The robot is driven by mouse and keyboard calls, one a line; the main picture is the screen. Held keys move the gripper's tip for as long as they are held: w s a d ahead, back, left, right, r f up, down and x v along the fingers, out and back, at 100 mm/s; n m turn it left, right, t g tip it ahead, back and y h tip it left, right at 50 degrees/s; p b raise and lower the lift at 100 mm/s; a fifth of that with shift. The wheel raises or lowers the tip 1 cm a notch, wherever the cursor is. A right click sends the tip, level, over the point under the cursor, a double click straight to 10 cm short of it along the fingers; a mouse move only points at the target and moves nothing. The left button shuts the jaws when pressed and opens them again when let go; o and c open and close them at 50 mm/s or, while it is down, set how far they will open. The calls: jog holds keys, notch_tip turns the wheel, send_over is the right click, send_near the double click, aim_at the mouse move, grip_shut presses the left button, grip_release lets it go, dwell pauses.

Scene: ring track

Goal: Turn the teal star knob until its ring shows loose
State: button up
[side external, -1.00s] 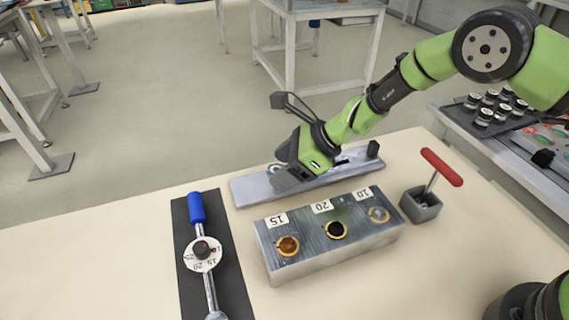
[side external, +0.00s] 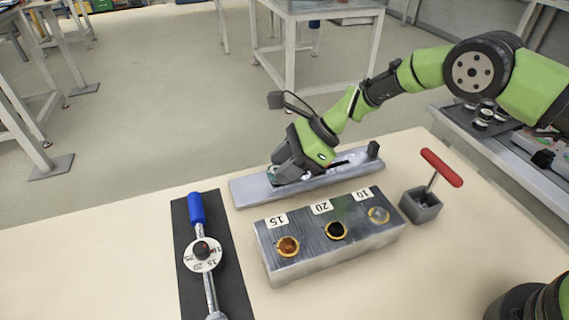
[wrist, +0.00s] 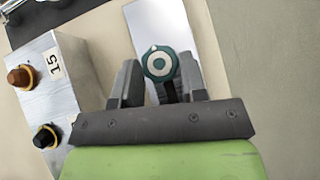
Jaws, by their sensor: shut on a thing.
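The teal star knob (wrist: 158,64) sits between my gripper's two fingers in the wrist view. Its top shows a pale ring around a teal centre and a small white mark near the upper edge. My gripper (wrist: 158,80) is shut on the knob, with a grey finger on each side. In the side view my gripper (side external: 275,176) is low over the left part of the long grey rail plate (side external: 250,193), and it mostly hides the knob there. I cannot tell from these views whether the ring reads loose.
A metal block (side external: 325,262) with sockets labelled 15, 20 and 10 stands in front of the plate. A torque wrench with a blue handle (side external: 197,209) lies on a dark mat at left. A red T-handle tool (side external: 441,167) stands in a grey holder at right.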

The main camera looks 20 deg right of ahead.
jog(key=shift+w+n+g, duration=0.15)
jog(key=shift+n+g, duration=0.85)
jog(key=shift+n, duration=0.2)
jog(key=o, duration=0.9)
jog(key=v, duration=1)
jog(key=shift+d+f, duration=0.1)
